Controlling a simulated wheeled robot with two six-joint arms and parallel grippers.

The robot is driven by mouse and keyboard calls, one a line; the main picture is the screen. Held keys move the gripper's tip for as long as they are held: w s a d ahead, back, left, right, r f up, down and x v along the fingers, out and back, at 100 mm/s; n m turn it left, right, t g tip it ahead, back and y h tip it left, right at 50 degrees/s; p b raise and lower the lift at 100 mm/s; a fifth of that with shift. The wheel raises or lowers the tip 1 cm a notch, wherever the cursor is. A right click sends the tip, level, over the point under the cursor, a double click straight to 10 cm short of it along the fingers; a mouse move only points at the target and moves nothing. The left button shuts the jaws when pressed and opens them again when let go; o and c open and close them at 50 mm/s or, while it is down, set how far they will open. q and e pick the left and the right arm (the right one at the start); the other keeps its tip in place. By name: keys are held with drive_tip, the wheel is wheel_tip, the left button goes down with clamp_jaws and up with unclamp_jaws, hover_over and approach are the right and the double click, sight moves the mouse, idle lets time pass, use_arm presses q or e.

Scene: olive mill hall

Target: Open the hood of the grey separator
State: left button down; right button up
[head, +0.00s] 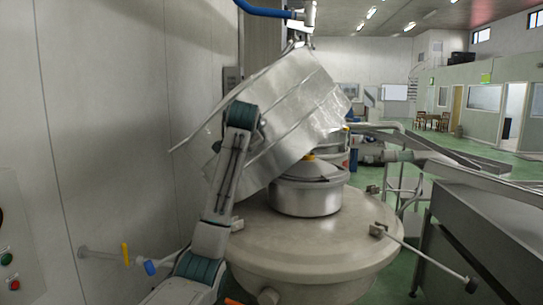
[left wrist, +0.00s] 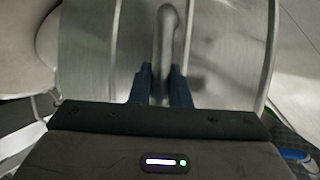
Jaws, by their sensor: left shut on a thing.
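The grey separator (head: 300,232) stands in the middle of the head view, with a wide round base and a smaller steel drum (head: 307,197) on top. Its hood (head: 285,100), a large shiny curved metal sheet, is raised and steeply tilted above the drum. My left arm reaches up in front of the hood; its gripper is hidden in the head view. In the left wrist view my left gripper (left wrist: 161,88) is shut on a bar handle (left wrist: 167,40) on the hood's ribbed metal. My right gripper is in neither view.
A pale wall (head: 110,120) runs close along the left. A metal trough (head: 495,225) stands at the right, and a rod with a dark knob (head: 470,284) sticks out from the separator's base. A blue pipe (head: 265,10) hangs above. Green floor is open at the back right.

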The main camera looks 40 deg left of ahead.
sight(204, 123)
use_arm(q)
drive_tip(key=s+a+r+n+h+b, duration=0.1)
drive_tip(key=s+a, duration=0.3)
drive_tip(key=a, duration=0.3)
drive_tip(key=s+a+r+n+t+h+b, duration=0.1)
drive_tip(key=s+a+n, duration=0.1)
drive_tip(key=s+a, duration=0.3)
drive_tip(key=s+a+r+n+t+h+b, duration=0.1)
drive_tip(key=s+a, duration=0.4)
drive_tip(key=a, duration=0.5)
drive_tip(key=shift+a+r+n+h, duration=0.3)
drive_tip(key=shift+a+n, duration=0.1)
drive_tip(key=shift+n, duration=0.2)
drive_tip(key=shift+f, duration=0.1)
